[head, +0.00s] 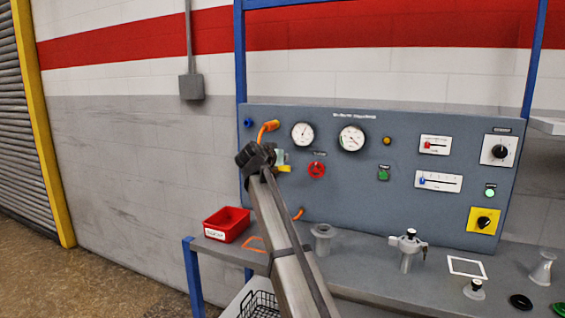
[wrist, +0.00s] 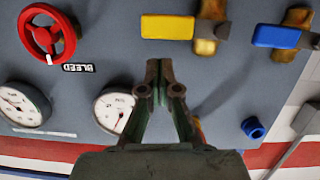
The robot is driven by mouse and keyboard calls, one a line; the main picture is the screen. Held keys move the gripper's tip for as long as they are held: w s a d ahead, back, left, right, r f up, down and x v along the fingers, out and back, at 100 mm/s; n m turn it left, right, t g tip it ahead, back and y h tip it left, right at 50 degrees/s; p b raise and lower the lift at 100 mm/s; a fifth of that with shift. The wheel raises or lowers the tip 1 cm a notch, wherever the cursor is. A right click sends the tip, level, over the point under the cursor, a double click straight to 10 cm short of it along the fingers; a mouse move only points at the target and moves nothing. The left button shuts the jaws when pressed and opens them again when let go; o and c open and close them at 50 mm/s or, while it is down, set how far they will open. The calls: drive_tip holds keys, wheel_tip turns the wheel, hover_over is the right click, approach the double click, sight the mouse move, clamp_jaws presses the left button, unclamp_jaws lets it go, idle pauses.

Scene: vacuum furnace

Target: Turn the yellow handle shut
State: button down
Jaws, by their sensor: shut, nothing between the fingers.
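The yellow handle (wrist: 167,27) is a flat bar in the upper middle of the wrist view. It lies level, with one end at a brass valve body (wrist: 207,35). In the head view, part of the yellow handle (head: 285,169) shows just right of my gripper (head: 256,156). My gripper (wrist: 158,64) is shut and empty in the wrist view. Its tips point toward the panel and appear just below the yellow handle in that picture, with a visible gap. I cannot tell their depth from the panel. In the head view my gripper hides the valve area behind it.
A blue handle (wrist: 276,37) on a second brass valve sits beside the yellow one. A red bleed wheel (wrist: 47,35) and two gauges (wrist: 115,109) are near. A red bin (head: 227,223) and several metal fittings (head: 408,246) stand on the bench below.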

drive_tip(key=r+v, duration=0.2)
drive_tip(key=v, duration=0.8)
